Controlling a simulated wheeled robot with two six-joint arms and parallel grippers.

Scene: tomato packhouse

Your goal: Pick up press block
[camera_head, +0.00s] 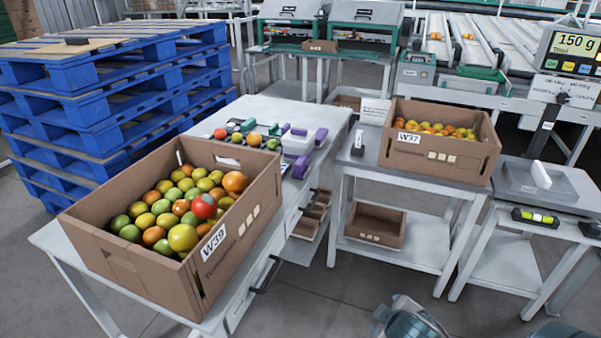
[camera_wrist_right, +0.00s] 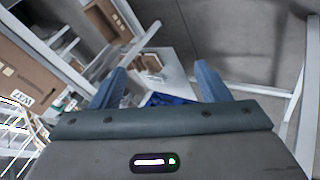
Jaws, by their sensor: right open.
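I cannot tell for certain which thing is the press block. One candidate is a small white upright block (camera_head: 541,174) on the grey scale platform (camera_head: 562,186) at the right. Another is a small white and dark upright piece (camera_head: 358,142) on the small table left of the W37 crate. My right gripper (camera_wrist_right: 160,85) is open, with nothing between its two blue-grey fingers in the right wrist view. Both candidates are away from its fingers. My left gripper is in neither view.
Crate W39 (camera_head: 236,246), full of tomatoes, stands on the white bench (camera_head: 66,240). Crate W37 (camera_head: 432,158) stands on the small table (camera_head: 410,183). A spirit level (camera_head: 535,217) lies before the scale. Blue pallets (camera_head: 100,125) stand at left.

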